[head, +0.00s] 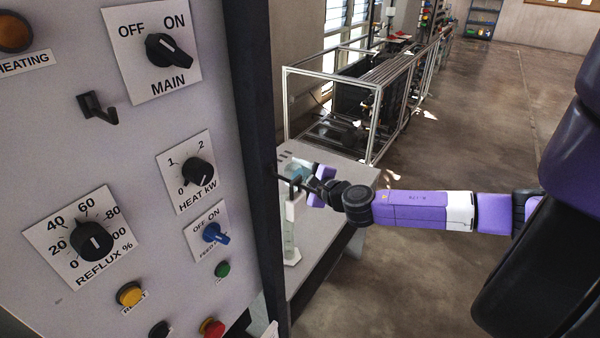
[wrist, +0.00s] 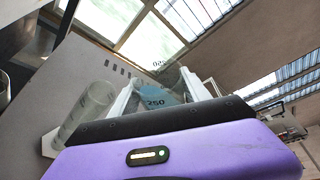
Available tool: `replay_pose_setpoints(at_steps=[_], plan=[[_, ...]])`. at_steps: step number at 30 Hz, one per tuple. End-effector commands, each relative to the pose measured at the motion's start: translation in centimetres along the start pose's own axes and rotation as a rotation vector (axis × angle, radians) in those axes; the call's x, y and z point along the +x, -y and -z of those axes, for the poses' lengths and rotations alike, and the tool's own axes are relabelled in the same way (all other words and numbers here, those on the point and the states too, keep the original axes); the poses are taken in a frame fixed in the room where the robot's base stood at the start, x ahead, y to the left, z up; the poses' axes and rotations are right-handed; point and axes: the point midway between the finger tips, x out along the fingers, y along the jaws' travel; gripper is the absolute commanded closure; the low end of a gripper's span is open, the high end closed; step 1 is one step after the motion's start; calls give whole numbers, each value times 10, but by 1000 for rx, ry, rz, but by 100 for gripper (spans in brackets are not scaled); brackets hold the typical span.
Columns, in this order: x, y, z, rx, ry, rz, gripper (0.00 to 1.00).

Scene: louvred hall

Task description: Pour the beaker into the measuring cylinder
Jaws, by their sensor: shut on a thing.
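My gripper (head: 299,184) is shut on the beaker (wrist: 158,99), a clear vessel with blue liquid and a "250" mark between the two pale fingers in the wrist view. In the head view the beaker (head: 298,171) is small and partly hidden by the gripper and the panel edge. The measuring cylinder (head: 289,236), clear and tall with a pale base, stands on the table below the gripper. In the wrist view the cylinder (wrist: 90,108) is left of the beaker and apart from it. I cannot tell the beaker's exact tilt, and no stream shows.
A control panel (head: 130,190) with knobs and buttons fills the left of the head view, its dark edge close to my gripper. The grey table (head: 318,240) has bare room right of the cylinder. A metal frame (head: 340,105) stands behind it.

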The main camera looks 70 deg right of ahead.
Motion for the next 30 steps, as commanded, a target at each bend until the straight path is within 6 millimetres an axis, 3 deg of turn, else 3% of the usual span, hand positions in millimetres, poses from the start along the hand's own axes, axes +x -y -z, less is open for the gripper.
replay_pose_setpoints(at_steps=[12,19,30], plan=[[-2,-2,-6,-76,2,30,98],[-5,-1,-14,-222,3,88,98],[-5,0,-13,-225,2,91,98]])
